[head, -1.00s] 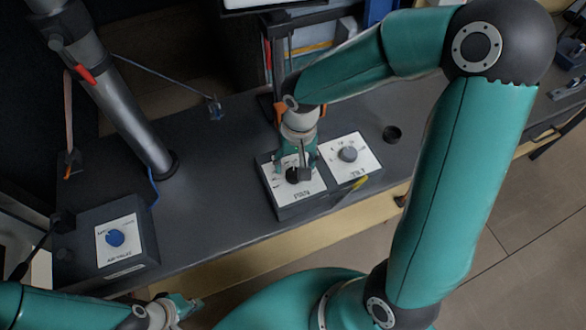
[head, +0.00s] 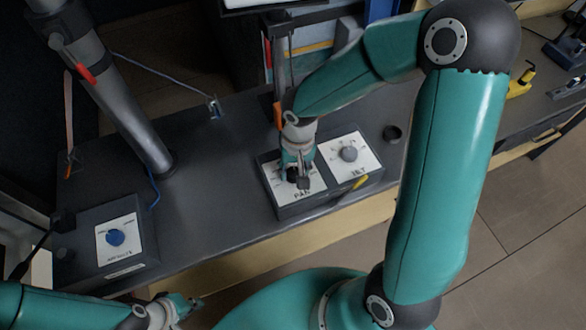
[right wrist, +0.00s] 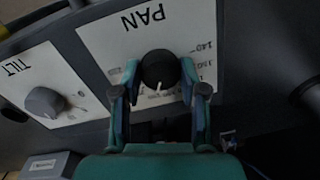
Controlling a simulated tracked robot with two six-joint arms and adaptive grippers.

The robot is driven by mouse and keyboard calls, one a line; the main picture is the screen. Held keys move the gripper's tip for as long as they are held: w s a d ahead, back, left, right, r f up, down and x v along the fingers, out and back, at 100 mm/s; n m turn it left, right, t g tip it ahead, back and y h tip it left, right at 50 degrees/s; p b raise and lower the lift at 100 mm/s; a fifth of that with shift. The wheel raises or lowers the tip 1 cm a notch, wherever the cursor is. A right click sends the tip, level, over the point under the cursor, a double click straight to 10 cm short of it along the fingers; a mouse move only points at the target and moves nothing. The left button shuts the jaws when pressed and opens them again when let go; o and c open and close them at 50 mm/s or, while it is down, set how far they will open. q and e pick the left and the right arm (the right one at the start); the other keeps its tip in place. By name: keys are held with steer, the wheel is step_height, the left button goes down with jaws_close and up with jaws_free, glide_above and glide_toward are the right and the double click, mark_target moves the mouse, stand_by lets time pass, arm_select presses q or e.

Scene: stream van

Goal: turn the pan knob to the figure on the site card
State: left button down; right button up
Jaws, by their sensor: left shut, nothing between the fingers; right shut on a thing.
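The pan knob (right wrist: 159,69) is a round black knob with a white pointer line, on a white plate marked PAN (right wrist: 100,42). In the right wrist view the pointer faces the lower edge, toward my gripper. A figure like 140 shows on the plate; the others are hard to read. My right gripper (right wrist: 160,88) is shut on the knob, one finger on each side. In the head view my right gripper (head: 297,172) covers much of the knob and plate. My left gripper (head: 182,305) is shut and empty, low at the left. I cannot make out a site card.
A grey tilt knob (head: 348,154) sits on its own plate beside the pan plate. A box with a blue knob (head: 115,237) stands at the left, near a metal pole (head: 120,100). A small dark cup (head: 392,134) stands right of the tilt plate. The desk (head: 215,170) between is clear.

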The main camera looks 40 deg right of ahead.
steer(key=shift+n, duration=0.4)
steer(key=n+b, duration=0.1)
steer(key=n, duration=0.2)
steer(key=shift+n, duration=0.3)
steer(key=n, duration=0.5)
steer(key=shift+w+b, duration=0.1)
steer(key=shift+b, duration=0.25)
steer(key=shift+n, duration=0.3)
steer(key=o, duration=1.1)
steer(key=shift+o, duration=0.2)
steer(key=shift+r, duration=0.1)
